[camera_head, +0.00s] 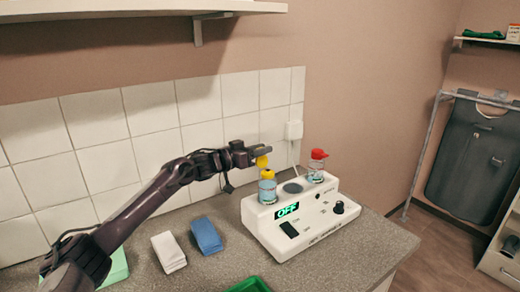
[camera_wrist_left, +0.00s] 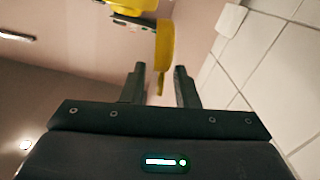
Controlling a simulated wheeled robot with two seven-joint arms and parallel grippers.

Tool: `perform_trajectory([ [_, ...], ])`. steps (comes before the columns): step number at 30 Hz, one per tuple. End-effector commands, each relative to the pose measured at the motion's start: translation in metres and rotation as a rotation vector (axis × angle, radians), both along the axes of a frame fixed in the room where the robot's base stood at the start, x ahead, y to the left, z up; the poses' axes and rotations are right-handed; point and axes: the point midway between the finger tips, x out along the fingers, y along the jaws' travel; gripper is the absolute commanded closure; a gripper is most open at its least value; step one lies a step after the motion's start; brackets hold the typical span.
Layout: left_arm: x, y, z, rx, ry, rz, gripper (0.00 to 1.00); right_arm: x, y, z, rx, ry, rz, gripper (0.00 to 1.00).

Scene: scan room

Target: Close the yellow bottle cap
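The bottle with the yellow cap (camera_head: 267,191) stands upright on the left part of a white device. Its yellow lid (camera_head: 262,161) is flipped up above the yellow collar (camera_head: 267,174), so the cap is open. My left gripper (camera_head: 258,151) is at the raised lid, above the bottle. In the left wrist view, the fingers (camera_wrist_left: 160,88) are apart, with the lower tip of the yellow lid (camera_wrist_left: 166,50) in the gap between them. I see no clear contact with either finger. My right gripper is not in view.
The white device (camera_head: 275,234) has a green "OFF" display and a knob. A red-capped bottle (camera_head: 316,170) stands at its right rear. A blue cloth (camera_head: 206,235), a white cloth (camera_head: 168,252) and a green tray (camera_head: 250,286) lie on the counter. The tiled wall (camera_head: 152,107) is close behind.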

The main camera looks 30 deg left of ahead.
Motion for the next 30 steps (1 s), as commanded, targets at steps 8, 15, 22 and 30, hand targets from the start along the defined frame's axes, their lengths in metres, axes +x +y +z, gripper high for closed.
perform_trajectory([
  [8,0.0,0.0,0.0,0.0,-0.001,0.0,0.94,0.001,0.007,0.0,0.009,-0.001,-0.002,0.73],
  [15,0.0,0.0,0.0,0.0,-0.001,0.0,1.0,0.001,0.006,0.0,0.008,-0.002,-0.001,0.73],
  [22,-0.001,-0.002,0.001,0.03,-0.015,-0.001,1.0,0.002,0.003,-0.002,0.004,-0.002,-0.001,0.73],
  [30,-0.005,-0.01,0.001,0.17,-0.073,0.0,1.0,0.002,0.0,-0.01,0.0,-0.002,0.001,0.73],
])
